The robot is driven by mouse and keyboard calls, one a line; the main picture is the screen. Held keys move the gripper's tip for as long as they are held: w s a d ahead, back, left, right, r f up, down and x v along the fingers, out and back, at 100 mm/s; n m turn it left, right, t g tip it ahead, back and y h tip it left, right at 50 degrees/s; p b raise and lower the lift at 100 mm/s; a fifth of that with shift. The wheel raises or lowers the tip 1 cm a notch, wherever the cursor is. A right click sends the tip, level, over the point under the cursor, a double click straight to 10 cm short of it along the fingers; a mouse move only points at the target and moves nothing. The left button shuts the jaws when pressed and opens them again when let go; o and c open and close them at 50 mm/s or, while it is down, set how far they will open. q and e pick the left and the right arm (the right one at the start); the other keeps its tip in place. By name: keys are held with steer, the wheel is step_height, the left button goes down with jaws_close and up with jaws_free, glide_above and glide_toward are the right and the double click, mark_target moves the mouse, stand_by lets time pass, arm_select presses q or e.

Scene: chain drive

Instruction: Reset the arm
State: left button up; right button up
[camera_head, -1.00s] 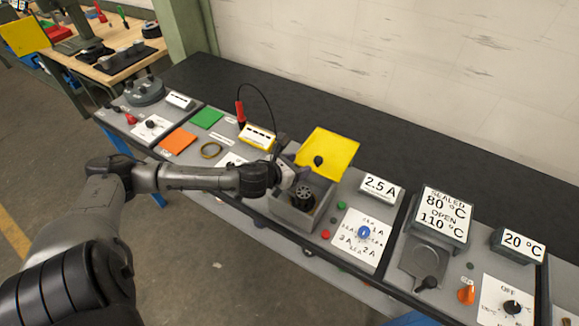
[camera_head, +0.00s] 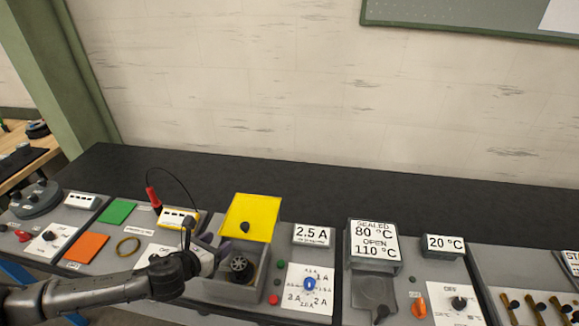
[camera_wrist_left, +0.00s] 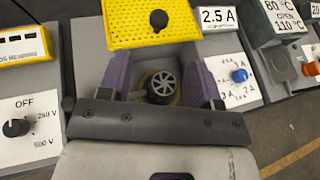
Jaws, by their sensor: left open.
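My left arm comes in from the lower left in the head view, and its gripper (camera_head: 215,254) is at the front left of an open grey box (camera_head: 270,262) with a raised yellow lid (camera_head: 250,217). In the left wrist view the two purple-grey fingers (camera_wrist_left: 160,82) are spread apart. A dark round part with a spoked top (camera_wrist_left: 162,84) sits in the box and shows between them, with no visible grip on it. It also shows in the head view (camera_head: 241,268). My right gripper is not in view.
Right of the box are a 2.5 A display (camera_head: 312,236), a blue dial (camera_head: 309,284) and a grey 80/110 °C sign box (camera_head: 373,243). Left are a yellow meter (camera_head: 178,219), a red probe with cable (camera_head: 153,198), and green (camera_head: 117,211) and orange (camera_head: 87,247) squares. The black rear strip is clear.

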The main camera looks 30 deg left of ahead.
arm_select(q)
steer(key=s+n+g+y, duration=0.1)
steer(key=n, duration=0.6)
steer(key=s+a+n+g+y, duration=0.1)
steer(key=s+n+y, duration=0.1)
steer(key=n, duration=0.6)
steer(key=s+a+n+g+y, duration=0.1)
steer(key=s+n+y, duration=0.1)
steer(key=n, duration=0.5)
steer(key=shift+s+f+n+g, duration=0.15)
steer(key=shift+f+n+g, duration=0.15)
steer(key=shift+f+g, duration=0.1)
steer(key=s+d+f+n+g+h+p, duration=0.1)
steer(key=s+d+f+n+g+h, duration=0.35)
steer(key=s+d, duration=0.6)
steer(key=s+d+f+n+g+h, duration=0.2)
steer(key=s+d+f+n, duration=0.5)
steer(key=d, duration=0.6)
step_height(320, 180, up, 24)
steer(key=m+p, duration=0.1)
steer(key=p, duration=2.2)
steer(key=shift+s+p, duration=0.35)
steer(key=shift+s, duration=0.1)
